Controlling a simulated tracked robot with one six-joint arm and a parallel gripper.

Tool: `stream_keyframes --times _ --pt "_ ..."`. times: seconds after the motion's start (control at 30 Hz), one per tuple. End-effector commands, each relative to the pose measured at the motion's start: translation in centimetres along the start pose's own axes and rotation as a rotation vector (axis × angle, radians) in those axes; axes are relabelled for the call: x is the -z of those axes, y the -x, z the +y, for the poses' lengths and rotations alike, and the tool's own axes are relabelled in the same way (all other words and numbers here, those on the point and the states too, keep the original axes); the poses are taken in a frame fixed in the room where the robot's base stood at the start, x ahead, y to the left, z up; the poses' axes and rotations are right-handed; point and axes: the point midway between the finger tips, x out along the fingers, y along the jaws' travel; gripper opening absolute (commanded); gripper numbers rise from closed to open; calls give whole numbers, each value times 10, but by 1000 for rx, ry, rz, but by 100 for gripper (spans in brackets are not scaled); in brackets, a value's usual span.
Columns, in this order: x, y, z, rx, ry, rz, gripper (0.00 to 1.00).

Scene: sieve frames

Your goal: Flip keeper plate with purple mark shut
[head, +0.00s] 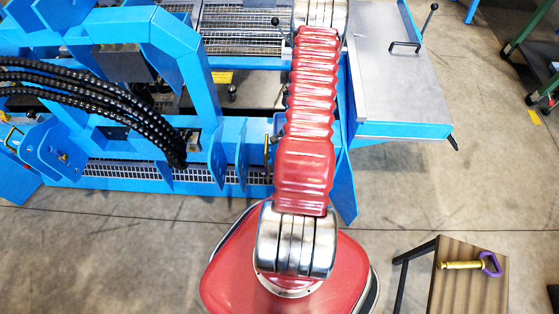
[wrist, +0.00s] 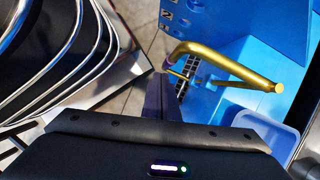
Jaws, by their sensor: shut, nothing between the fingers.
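In the wrist view my gripper (wrist: 160,82) shows as a dark, narrow pair of fingers, closed together with nothing held. A bent gold rod (wrist: 228,64) lies just right of and beyond the fingertips, against the blue frame (wrist: 240,22). Thin gold parts show below its bend; I cannot tell whether the fingers touch them. I cannot clearly make out the keeper plate or its purple mark in either view. In the head view my red arm reaches up over the blue frame (head: 235,130), and the gripper is out of sight.
A blue tray (wrist: 267,128) is at the lower right of the wrist view, and curved metal bars (wrist: 85,65) at the left. In the head view, a brass pin with a purple handle (head: 490,265) lies on a small wooden table (head: 468,293). Black hoses (head: 90,95) cross the frame's left.

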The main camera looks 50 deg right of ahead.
Motion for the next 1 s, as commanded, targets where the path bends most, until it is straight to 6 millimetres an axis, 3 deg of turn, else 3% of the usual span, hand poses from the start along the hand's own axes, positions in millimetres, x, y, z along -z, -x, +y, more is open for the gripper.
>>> stream_keyframes --times 0.3,1.0 --pt "-11 -4 2 2 -4 -1 0" --pt "-16 -2 3 -1 -3 -7 0"
